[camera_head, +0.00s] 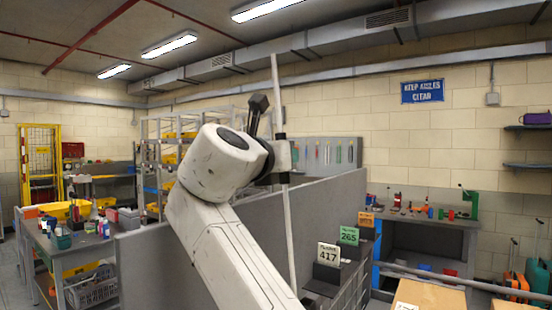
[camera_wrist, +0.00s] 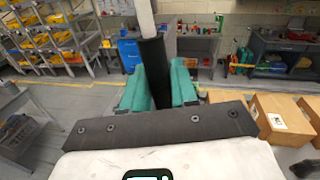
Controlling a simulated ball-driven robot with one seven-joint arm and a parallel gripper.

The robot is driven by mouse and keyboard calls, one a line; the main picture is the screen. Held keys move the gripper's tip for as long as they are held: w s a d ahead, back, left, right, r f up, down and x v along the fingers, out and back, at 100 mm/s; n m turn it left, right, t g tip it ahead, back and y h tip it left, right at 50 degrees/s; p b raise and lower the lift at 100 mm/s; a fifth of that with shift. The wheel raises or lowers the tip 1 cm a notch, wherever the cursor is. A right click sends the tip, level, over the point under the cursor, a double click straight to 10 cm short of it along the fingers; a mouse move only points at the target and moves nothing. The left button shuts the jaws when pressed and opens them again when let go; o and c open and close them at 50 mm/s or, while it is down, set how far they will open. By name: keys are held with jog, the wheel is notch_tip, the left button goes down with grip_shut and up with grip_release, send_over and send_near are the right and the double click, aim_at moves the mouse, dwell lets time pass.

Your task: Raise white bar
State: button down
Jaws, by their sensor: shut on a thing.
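The white bar (camera_head: 276,95) stands nearly upright in the head view, leaning slightly, with its top just below the ceiling duct in the picture. Its lower part passes behind my arm. In the wrist view the white bar (camera_wrist: 145,18) rises from a black sleeve (camera_wrist: 152,60). My gripper (camera_head: 283,156) is at the middle of the bar. In the wrist view my gripper (camera_wrist: 160,85) has its teal fingers on both sides of the black sleeve, shut on it. The bar's lower end is hidden in the wrist view.
A grey partition (camera_head: 325,205) stands behind my arm. Numbered cards, such as 417 (camera_head: 328,255), stand right of the bar. A pale rail (camera_head: 450,281) and cardboard boxes (camera_wrist: 282,120) are at the right. Shelving with yellow bins (camera_wrist: 45,40) is at the left. Floor is clear between.

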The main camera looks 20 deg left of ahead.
jog(key=shift+a+f, duration=0.15)
jog(key=shift+a, duration=0.15)
jog(key=c, duration=1.3)
grip_release()
jog(key=shift+o, duration=1.4)
jog(key=shift+w+a+f, duration=0.1)
jog(key=shift+w+a, duration=0.05)
jog(key=shift+a, duration=0.05)
jog(key=s+a+b, duration=0.1)
jog(key=s+b, duration=0.2)
jog(key=s, duration=0.7)
jog(key=shift+s+a+r, duration=0.2)
jog(key=shift+s, duration=0.15)
